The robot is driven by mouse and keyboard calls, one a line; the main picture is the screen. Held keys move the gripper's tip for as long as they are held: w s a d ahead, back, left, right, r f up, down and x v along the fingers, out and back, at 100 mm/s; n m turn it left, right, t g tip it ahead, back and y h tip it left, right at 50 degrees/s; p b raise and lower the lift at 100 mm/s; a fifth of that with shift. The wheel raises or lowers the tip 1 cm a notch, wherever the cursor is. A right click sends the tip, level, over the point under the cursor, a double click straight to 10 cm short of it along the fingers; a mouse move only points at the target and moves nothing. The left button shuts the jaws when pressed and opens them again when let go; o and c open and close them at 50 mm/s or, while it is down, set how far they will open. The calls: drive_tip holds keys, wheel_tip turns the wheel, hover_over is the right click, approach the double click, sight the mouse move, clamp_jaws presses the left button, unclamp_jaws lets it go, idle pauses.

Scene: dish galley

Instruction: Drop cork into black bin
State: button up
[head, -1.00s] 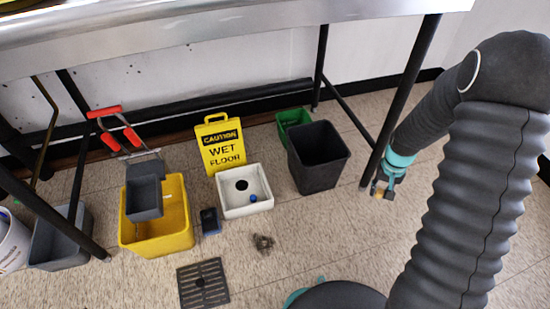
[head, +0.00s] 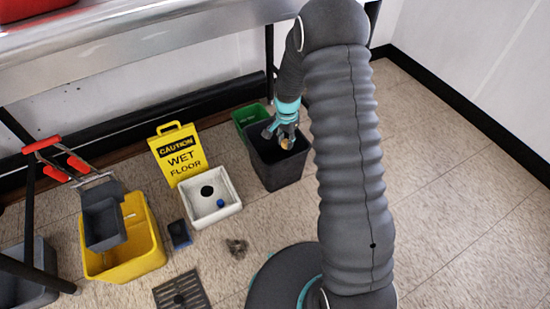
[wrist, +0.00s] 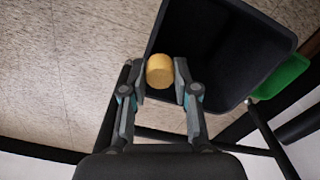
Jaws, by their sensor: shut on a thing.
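The cork (wrist: 160,71) is a short tan cylinder held between the two fingertips of my gripper (wrist: 161,88) in the wrist view. In the head view the cork (head: 287,144) shows small and tan at the end of my gripper (head: 284,138). The black bin (head: 277,175) stands on the floor, and my gripper is over its opening. In the wrist view the bin (wrist: 232,50) lies beyond the cork, with its dark inside facing the camera. The cork overlaps the bin's opening near its left side. The exact height above the rim is hard to tell.
A green bin (head: 243,116) stands behind the black bin. A white basin (head: 228,212), a yellow wet-floor sign (head: 176,155) and a yellow mop bucket (head: 120,272) stand to the left. A steel counter (head: 150,45) runs overhead on dark legs. Open floor lies to the right.

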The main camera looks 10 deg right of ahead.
drive_tip(key=w+f+m+p, duration=0.1)
drive_tip(key=w+m+p, duration=0.1)
drive_tip(key=w+m, duration=1)
wheel_tip(320, 180, down, 6)
drive_tip(key=s+m+b, duration=0.2)
drive_tip(key=m, duration=0.1)
drive_tip(key=shift+s, duration=0.4)
drive_tip(key=shift+d, duration=0.1)
drive_tip(key=o, duration=0.8)
wheel_tip(320, 180, up, 8)
drive_tip(key=shift+f, duration=0.25)
